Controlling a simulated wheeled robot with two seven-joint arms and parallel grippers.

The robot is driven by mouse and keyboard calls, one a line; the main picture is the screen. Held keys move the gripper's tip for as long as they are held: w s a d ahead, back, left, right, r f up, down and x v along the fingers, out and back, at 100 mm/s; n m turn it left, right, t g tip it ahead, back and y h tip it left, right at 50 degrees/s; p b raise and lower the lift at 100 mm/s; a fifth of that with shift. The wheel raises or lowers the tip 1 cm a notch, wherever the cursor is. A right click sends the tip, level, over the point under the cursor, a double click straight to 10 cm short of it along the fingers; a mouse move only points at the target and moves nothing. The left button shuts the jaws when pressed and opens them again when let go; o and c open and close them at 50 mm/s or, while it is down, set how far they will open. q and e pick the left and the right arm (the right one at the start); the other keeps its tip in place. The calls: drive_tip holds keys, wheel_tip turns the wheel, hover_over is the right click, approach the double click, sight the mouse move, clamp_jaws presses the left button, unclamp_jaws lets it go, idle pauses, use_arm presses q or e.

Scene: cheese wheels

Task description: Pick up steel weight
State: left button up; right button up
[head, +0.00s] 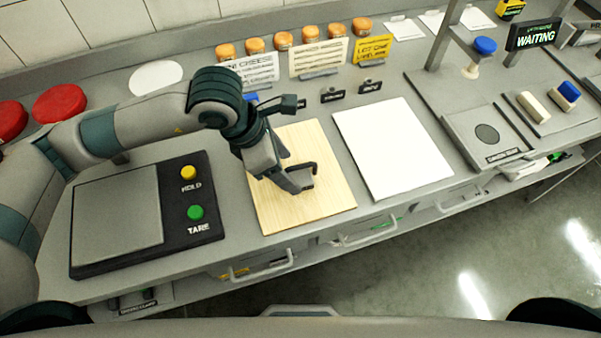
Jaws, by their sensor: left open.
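I cannot make out a steel weight for certain in the head view. My left gripper (303,182) is open and points down over the pale wooden board (325,208). No object shows clearly between its fingers. My left arm and gripper hide part of the board and the counter behind it. My right gripper is not in view.
A scale with HOLD and TARE buttons (118,222) is at the left. A white sheet (392,148) lies right of the board. Orange-lidded jars (283,41), signs (318,58) and small black labels (331,95) stand behind. A grey plate with a dark disc (487,134) is at right.

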sight(291, 168)
use_arm(q)
drive_tip(key=shift+d+f+p, duration=0.25)
drive_tip(key=shift+d+p, duration=0.05)
drive_tip(key=p+x, duration=0.1)
drive_tip(key=x, duration=0.2)
drive_tip(key=shift+w+d+r, duration=0.1)
drive_tip(key=shift+d, duration=0.05)
drive_tip(key=shift+f, duration=0.35)
drive_tip(key=shift+c, duration=0.2)
drive_tip(key=shift+w+d, duration=0.1)
clamp_jaws()
